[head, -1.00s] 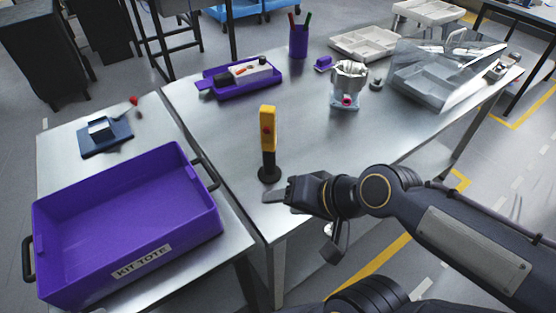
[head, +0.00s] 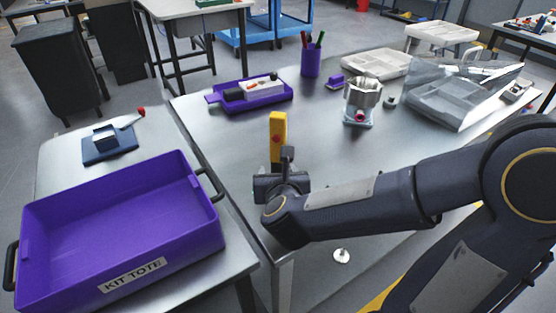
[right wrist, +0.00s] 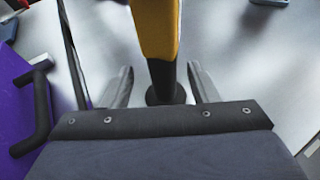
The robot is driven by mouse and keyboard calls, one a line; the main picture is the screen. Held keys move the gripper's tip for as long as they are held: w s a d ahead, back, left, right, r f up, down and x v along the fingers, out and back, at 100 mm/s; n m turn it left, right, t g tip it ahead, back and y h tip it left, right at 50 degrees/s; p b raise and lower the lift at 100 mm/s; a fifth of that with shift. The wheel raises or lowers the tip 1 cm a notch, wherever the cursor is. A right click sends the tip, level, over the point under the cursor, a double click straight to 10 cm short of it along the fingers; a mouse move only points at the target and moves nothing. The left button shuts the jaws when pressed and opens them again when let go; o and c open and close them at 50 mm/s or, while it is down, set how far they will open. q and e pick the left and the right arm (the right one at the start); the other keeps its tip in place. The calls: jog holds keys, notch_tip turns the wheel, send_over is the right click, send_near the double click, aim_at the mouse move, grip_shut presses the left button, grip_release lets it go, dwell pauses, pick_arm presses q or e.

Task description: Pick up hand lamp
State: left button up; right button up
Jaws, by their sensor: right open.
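The hand lamp (head: 278,127) stands upright on the metal table, with a yellow body, a red button and a dark round base. In the head view its lower part is hidden behind my right gripper (head: 281,176). In the right wrist view the hand lamp (right wrist: 160,35) rises between the two fingers of my right gripper (right wrist: 163,88). The fingers are open, one on each side of its dark lower part, with visible gaps, so they do not appear to touch it. My left gripper is not in view.
A purple kit tote (head: 205,240) stands on the left table. Behind the lamp are a purple tray (head: 215,98), a pen cup (head: 311,62), a metal housing (head: 358,101) and a clear-lidded grey box (head: 440,109). The table (head: 330,150) right of the lamp is clear.

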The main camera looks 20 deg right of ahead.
aim_at(277, 164)
jog(key=x, duration=0.5)
jog(key=shift+w+d+f, duration=0.2)
jog(key=shift+d+f, duration=0.05)
grip_shut()
jog(key=shift+r, duration=0.1)
